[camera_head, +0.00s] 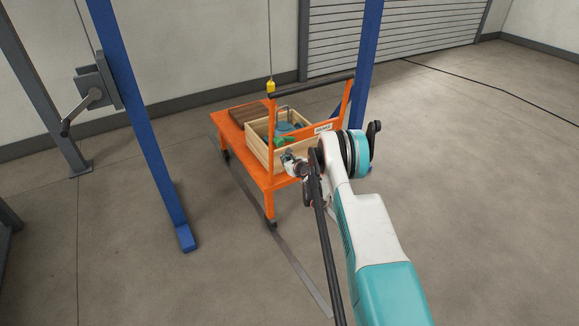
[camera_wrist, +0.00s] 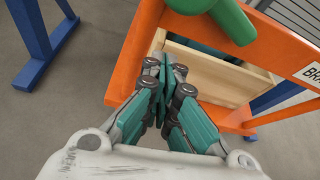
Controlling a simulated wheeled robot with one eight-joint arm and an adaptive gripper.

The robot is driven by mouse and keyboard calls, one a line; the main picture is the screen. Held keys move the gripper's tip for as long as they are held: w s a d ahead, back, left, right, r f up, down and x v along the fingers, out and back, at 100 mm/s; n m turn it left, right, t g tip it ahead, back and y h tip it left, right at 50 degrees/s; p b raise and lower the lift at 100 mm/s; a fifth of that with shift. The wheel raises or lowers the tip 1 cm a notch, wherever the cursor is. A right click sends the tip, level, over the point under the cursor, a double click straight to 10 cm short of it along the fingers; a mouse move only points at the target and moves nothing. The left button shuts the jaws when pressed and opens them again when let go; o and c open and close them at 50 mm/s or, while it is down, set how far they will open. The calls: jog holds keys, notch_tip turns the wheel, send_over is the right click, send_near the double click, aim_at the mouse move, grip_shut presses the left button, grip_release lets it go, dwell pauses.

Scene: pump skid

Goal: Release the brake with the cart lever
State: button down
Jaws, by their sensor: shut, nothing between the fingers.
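The orange cart (camera_head: 262,172) stands on the floor with a black push bar at its near end. A green handle, which looks like the brake lever (camera_head: 284,142), shows at its crossbar. In the wrist view the green lever (camera_wrist: 222,18) crosses the orange crossbar at the top edge, and only part of it is in frame. A white label (camera_wrist: 313,73) beginning "BRA" is to its right. My gripper (camera_wrist: 165,68) is shut and empty, below and left of the lever, apart from it in the picture. In the head view my gripper (camera_head: 290,162) is at the cart's near end.
A wooden crate (camera_head: 256,147) with items sits on the cart, and a brown slatted piece (camera_head: 247,112) lies behind it. Blue posts (camera_head: 150,130) stand left and right. A yellow pendant (camera_head: 270,86) hangs above the cart.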

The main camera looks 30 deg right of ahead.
jog(key=shift+w+a+r+b, duration=0.1)
jog(key=shift+a+r+b, duration=0.05)
jog(key=shift+r, duration=0.85)
jog(key=shift+w+a+r+b, duration=0.1)
jog(key=shift+a+r+b, duration=0.05)
jog(key=shift+r, duration=0.85)
jog(key=shift+s+r, duration=0.1)
jog(key=shift+s, duration=0.05)
